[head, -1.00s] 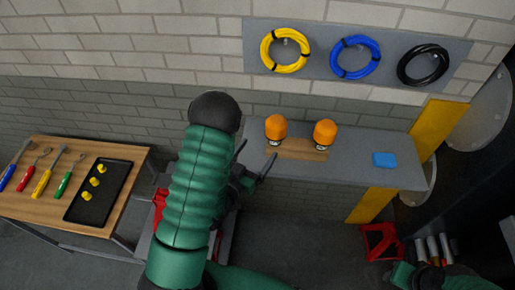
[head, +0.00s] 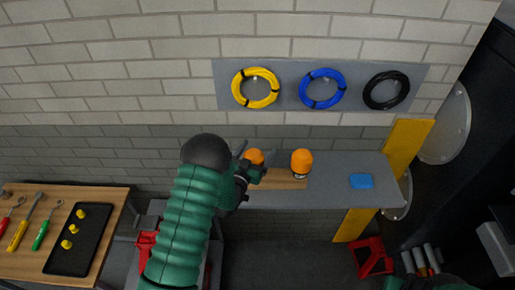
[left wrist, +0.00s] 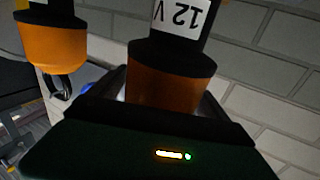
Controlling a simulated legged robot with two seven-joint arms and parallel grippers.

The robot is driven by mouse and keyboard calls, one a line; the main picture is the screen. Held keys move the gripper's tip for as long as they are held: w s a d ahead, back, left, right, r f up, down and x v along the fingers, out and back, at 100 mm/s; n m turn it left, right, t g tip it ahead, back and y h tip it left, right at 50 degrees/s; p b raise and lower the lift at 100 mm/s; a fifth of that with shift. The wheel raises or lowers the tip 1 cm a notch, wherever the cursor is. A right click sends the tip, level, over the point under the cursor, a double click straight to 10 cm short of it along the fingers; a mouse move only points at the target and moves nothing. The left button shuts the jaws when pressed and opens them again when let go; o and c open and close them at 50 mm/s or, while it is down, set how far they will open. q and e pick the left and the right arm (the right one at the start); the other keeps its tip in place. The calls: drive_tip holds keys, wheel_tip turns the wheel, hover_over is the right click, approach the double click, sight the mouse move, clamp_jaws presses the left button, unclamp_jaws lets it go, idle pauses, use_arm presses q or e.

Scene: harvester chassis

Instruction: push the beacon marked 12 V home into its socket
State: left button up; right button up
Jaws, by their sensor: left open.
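The beacon marked 12 V has an orange dome (head: 255,156) and is the left one of two on the bench in the head view. In the left wrist view its black base with a white "12 V" label (left wrist: 180,14) and its dome (left wrist: 165,78) show upside down. My left gripper (head: 249,165) is open, with its fingers on either side of the dome; I cannot tell whether they touch it. The socket under this beacon is hidden. My right gripper is not clearly in view.
A second orange beacon (head: 301,161) stands close on the right; it also shows in the left wrist view (left wrist: 54,45). A wooden board (head: 284,181) lies under both. A blue block (head: 361,181) is farther right on the grey bench (head: 330,190). Cable coils hang behind.

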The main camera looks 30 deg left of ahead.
use_arm(q)
drive_tip(key=shift+s, duration=0.1)
drive_tip(key=shift+c, duration=0.9)
clamp_jaws()
drive_tip(key=shift+r+p, duration=0.45)
drive_tip(key=shift+r, duration=0.3)
drive_tip(key=shift+r+p, duration=1.2)
drive_tip(key=shift+r, duration=1.15)
drive_tip(key=shift+f, duration=0.1)
